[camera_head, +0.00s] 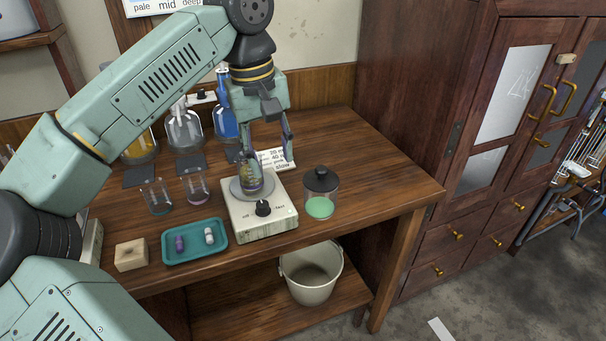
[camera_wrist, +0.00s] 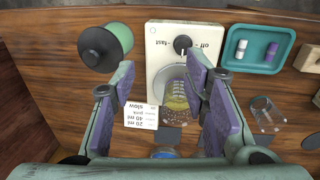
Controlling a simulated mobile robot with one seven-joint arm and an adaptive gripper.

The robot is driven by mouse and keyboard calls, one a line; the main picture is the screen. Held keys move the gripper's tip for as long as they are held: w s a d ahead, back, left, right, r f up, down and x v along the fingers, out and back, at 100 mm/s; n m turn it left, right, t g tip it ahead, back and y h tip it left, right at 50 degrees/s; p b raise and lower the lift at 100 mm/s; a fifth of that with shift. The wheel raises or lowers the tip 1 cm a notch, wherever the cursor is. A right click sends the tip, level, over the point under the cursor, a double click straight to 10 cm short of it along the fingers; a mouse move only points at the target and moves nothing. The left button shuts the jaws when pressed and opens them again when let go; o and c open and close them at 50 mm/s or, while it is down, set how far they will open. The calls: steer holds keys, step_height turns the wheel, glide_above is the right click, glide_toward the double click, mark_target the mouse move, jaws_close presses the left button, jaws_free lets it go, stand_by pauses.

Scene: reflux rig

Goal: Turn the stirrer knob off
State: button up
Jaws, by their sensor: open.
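The stirrer (camera_head: 258,226) is a pale box with a round grey plate on the wooden bench. Its black knob (camera_head: 263,208) is on the front, between the printed words "off" and "fast". The knob also shows in the wrist view (camera_wrist: 182,44); I cannot tell its setting surely. A clear vessel with yellowish, layered contents (camera_wrist: 177,97) stands on the plate, partly hidden by a finger. My gripper (camera_head: 268,158) is open above the stirrer, behind the knob and apart from it. In the wrist view the vessel shows between the spread purple-padded fingers.
A black-lidded jar with green contents (camera_head: 320,195) stands right of the stirrer. A teal tray (camera_head: 195,257) with two small vials lies left, beside a wooden block (camera_head: 131,254). Two glass beakers, several flasks and a printed card (camera_head: 283,160) stand behind. The knob's front side is clear.

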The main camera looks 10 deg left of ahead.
mark_target(263, 203)
steer(key=shift+g+y, duration=0.4)
steer(key=shift+y, duration=0.2)
steer(key=f+b, duration=0.3)
steer(key=a+f+b, duration=0.1)
steer(key=f+b, duration=0.2)
steer(key=f, duration=0.1)
steer(key=a+f+b, duration=0.1)
steer(key=f+b, duration=0.2)
steer(key=f, duration=0.1)
steer(key=shift+s+a, duration=0.1)
steer(key=shift+s, duration=0.15)
steer(key=shift+c, duration=0.2)
jaws_close()
